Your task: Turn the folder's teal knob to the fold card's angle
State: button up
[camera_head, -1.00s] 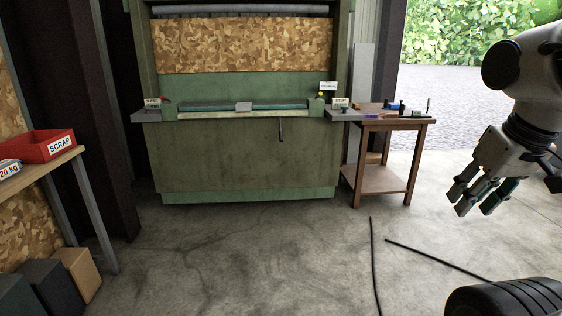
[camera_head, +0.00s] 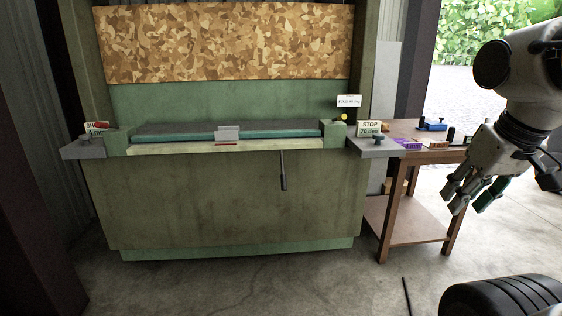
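The green folder (camera_head: 230,190) stands ahead, with a long teal bed across its top and a small grey plate (camera_head: 228,132) at the middle of its front edge. A dark teal knob (camera_head: 379,139) sits on the grey ledge at its right end, beside a sign (camera_head: 369,128) that seems to read "STOP 70 deg". A white card (camera_head: 348,101) stands above that end; its small text is not legible to me. My gripper (camera_head: 470,198) hangs at the right of the view, away from the folder, its fingers apart and empty.
A wooden side table (camera_head: 412,210) with several small items stands right of the folder. A second sign (camera_head: 97,128) and a red part are on the left ledge (camera_head: 84,150). A black cable (camera_head: 407,296) lies on the floor.

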aim_at(378, 137)
jog(key=i+z, duration=0.2)
jog(key=i, duration=0.35)
jog(key=i+j+z, duration=0.25)
jog(key=i, duration=0.25)
